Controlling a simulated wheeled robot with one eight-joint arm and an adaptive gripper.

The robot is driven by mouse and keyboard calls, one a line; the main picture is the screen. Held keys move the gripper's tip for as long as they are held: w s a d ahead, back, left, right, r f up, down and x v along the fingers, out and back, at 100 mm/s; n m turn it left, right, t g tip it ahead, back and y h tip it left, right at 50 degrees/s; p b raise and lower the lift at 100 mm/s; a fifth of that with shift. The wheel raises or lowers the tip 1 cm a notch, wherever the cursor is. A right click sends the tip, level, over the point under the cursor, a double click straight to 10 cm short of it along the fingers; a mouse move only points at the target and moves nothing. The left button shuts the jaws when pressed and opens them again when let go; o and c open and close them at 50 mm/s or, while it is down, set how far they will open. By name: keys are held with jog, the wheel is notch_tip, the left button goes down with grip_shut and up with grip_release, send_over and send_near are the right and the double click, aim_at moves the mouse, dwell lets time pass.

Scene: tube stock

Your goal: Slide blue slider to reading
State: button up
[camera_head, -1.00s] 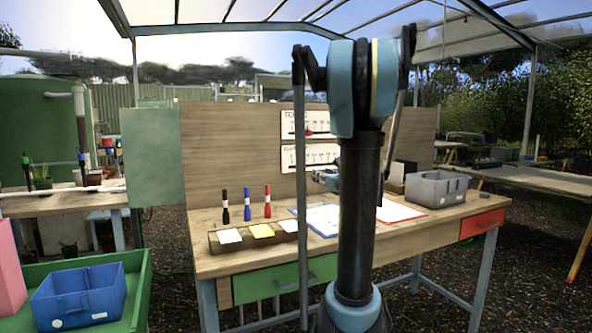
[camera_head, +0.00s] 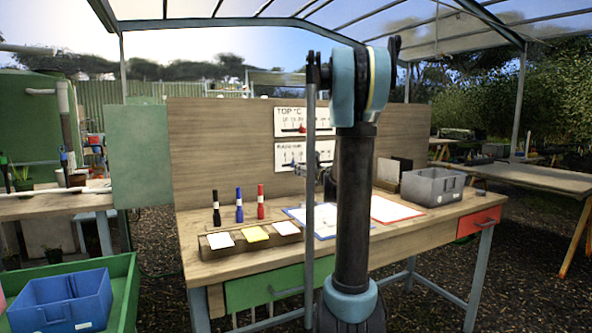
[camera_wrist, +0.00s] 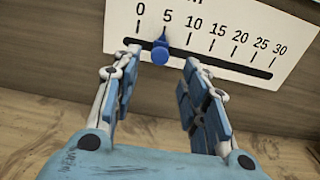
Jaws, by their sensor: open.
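The blue slider (camera_wrist: 160,53) sits on a dark slot (camera_wrist: 220,65) in the lower white scale board (camera_wrist: 290,35), which is marked 0 to 30. Its pointer stands at about the 5 mark. In the head view the slider is a tiny blue spot (camera_head: 292,163) on the lower board. My gripper (camera_wrist: 159,66) is open and empty, facing the board. In the wrist view one fingertip shows on each side of the slider, with a gap to both. How far the fingertips are from the board is hard to tell. In the head view my arm partly hides the gripper.
The upper TOP °C board (camera_head: 285,116) carries a red slider (camera_head: 302,129). Below on the workbench (camera_head: 225,268) stand several markers (camera_head: 239,207), a wooden note holder (camera_head: 215,250), clipboards (camera_head: 392,210) and a grey bin (camera_head: 421,187).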

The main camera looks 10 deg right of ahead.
jog(key=x, duration=0.8)
jog(key=shift+s, duration=0.1)
grip_shut()
